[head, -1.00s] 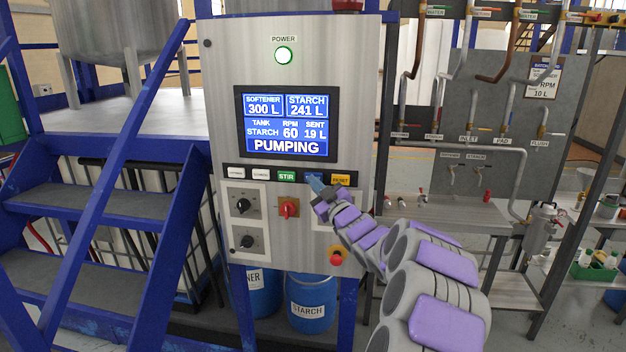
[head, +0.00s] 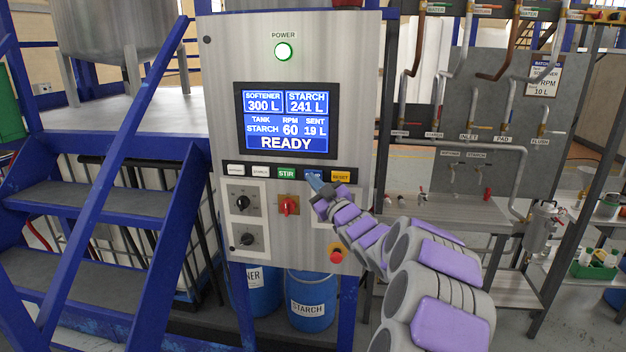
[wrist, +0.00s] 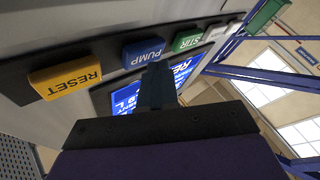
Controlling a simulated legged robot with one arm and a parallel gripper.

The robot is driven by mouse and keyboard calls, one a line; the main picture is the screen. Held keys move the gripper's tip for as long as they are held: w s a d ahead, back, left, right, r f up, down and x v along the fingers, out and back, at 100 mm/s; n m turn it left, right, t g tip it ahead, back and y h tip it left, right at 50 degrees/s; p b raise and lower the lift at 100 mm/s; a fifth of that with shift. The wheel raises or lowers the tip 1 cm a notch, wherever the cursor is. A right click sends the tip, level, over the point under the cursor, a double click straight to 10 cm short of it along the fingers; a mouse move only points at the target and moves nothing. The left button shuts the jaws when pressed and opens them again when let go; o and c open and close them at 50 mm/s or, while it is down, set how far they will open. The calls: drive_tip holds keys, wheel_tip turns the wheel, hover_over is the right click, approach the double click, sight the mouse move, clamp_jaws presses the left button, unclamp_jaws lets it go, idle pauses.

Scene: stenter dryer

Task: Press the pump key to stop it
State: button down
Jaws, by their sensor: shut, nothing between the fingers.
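The blue PUMP key (head: 313,174) sits in the key row under the screen, between the green STIR key (head: 286,173) and the yellow RESET key (head: 340,176). The screen (head: 287,119) reads READY, with starch 241 L, RPM 60 and sent 19 L.
Two white keys (head: 247,171) are at the left of the row. A red rotary switch (head: 289,205), black knobs (head: 242,202) and a red emergency button (head: 336,256) sit below. Blue stairs (head: 110,180) stand left; a pipe rack (head: 490,130) stands right.

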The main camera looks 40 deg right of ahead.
drive_tip(key=shift+s+a, duration=0.25)
drive_tip(key=shift+a, duration=0.05)
drive_tip(key=shift+s+a+b, duration=1.6)
drive_tip(key=shift+a+b, duration=0.1)
drive_tip(key=shift+a, duration=0.2)
